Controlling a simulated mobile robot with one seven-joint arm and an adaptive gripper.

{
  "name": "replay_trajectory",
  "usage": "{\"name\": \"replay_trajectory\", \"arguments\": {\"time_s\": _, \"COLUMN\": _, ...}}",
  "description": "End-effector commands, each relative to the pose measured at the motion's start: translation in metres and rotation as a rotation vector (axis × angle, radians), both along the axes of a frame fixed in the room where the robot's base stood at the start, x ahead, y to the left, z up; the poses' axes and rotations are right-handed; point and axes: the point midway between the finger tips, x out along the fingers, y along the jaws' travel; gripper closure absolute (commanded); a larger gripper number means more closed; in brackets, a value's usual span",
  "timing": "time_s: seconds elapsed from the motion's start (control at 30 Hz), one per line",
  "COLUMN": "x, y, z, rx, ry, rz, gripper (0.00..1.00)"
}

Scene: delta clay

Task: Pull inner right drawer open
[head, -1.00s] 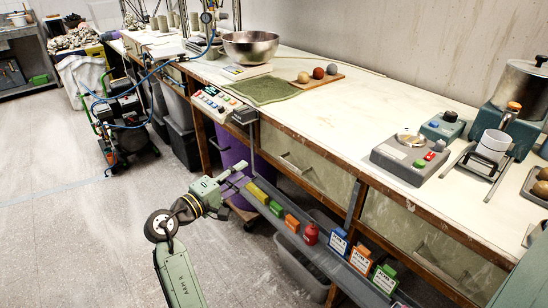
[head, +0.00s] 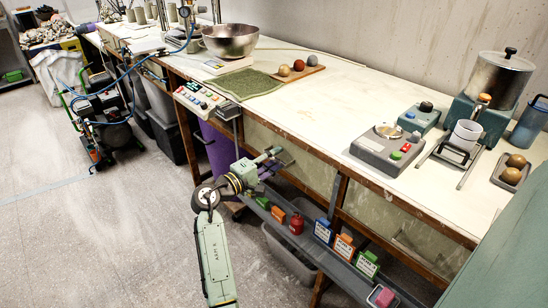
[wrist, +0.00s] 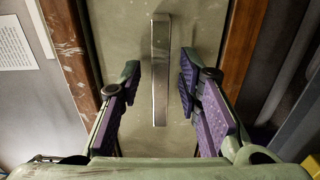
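A pale greenish drawer front (head: 310,170) sits under the bench top, and my gripper (head: 274,156) is in front of its left part. In the wrist view this drawer front (wrist: 205,30) fills the middle, framed by brown wood. Its metal bar handle (wrist: 160,75) lies between the two purple-padded fingers of my gripper (wrist: 160,70). The fingers are open, with a gap on each side of the handle. The drawer looks closed. A second pale drawer front (head: 385,220) is farther right, beyond a grey upright. The frames do not settle which one is the inner right drawer.
A control panel (head: 200,100) juts from the bench edge at the left. The bench top (head: 320,100) overhangs above.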

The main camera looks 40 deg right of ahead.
Motion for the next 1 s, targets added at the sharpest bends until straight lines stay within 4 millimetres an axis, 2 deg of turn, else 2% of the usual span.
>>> {"name": "replay_trajectory", "arguments": {"time_s": 0.23, "x": 0.0002, "y": -0.0003, "z": -0.0003, "rx": 0.0, "ry": -0.001, "rz": 0.0, "gripper": 0.69}}
{"name": "replay_trajectory", "arguments": {"time_s": 0.7, "x": 0.0003, "y": 0.0001, "z": -0.0004, "rx": 0.0, "ry": 0.0, "rz": 0.001, "gripper": 1.0}}
{"name": "replay_trajectory", "arguments": {"time_s": 1.0, "x": 0.0003, "y": 0.0001, "z": -0.0004, "rx": 0.0, "ry": 0.0, "rz": 0.001, "gripper": 1.0}}
